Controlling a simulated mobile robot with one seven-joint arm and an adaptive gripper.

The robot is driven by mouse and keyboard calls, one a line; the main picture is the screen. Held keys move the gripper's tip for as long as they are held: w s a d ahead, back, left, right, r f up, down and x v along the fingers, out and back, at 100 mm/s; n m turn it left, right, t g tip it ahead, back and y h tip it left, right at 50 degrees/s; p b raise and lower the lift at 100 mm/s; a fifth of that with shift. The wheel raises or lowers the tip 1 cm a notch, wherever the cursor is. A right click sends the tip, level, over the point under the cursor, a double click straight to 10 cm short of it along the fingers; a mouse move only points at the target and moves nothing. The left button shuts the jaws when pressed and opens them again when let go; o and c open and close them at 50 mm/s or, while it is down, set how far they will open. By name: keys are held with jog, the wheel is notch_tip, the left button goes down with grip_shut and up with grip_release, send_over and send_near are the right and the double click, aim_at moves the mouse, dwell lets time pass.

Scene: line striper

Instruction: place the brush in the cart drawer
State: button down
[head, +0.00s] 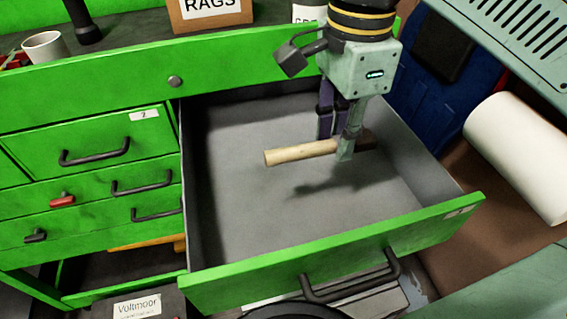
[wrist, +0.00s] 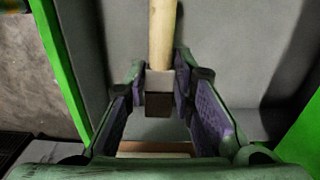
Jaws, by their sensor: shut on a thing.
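The brush has a pale round wooden handle (head: 300,152) and a darker end at right, partly hidden behind a finger. My gripper (head: 336,147) points down into the open cart drawer (head: 230,185) and is shut on the brush. The brush lies crosswise, roughly level, inside the drawer's outline. Its shadow falls apart from it on the grey drawer floor, so it appears held above the floor. In the wrist view the brush (wrist: 162,40) runs between the purple-padded fingers, with a pale band and a dark block at its near end.
The drawer is otherwise empty, with a green front (head: 340,255) and dark handle. A white roll (head: 515,155) lies at right. Smaller shut drawers (head: 90,145) are at left.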

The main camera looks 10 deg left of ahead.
aim_at(326, 201)
jog(key=shift+d+f, duration=0.1)
jog(key=shift+f, duration=0.75)
notch_tip(326, 201, down, 10)
jog(key=shift+f, duration=0.15)
jog(key=shift+b, duration=0.3)
jog(key=shift+f, duration=0.2)
jog(key=c, duration=1.4)
grip_release()
jog(key=shift+o, duration=0.2)
jog(key=shift+r, duration=0.1)
notch_tip(326, 201, up, 12)
jog(key=shift+r, duration=0.15)
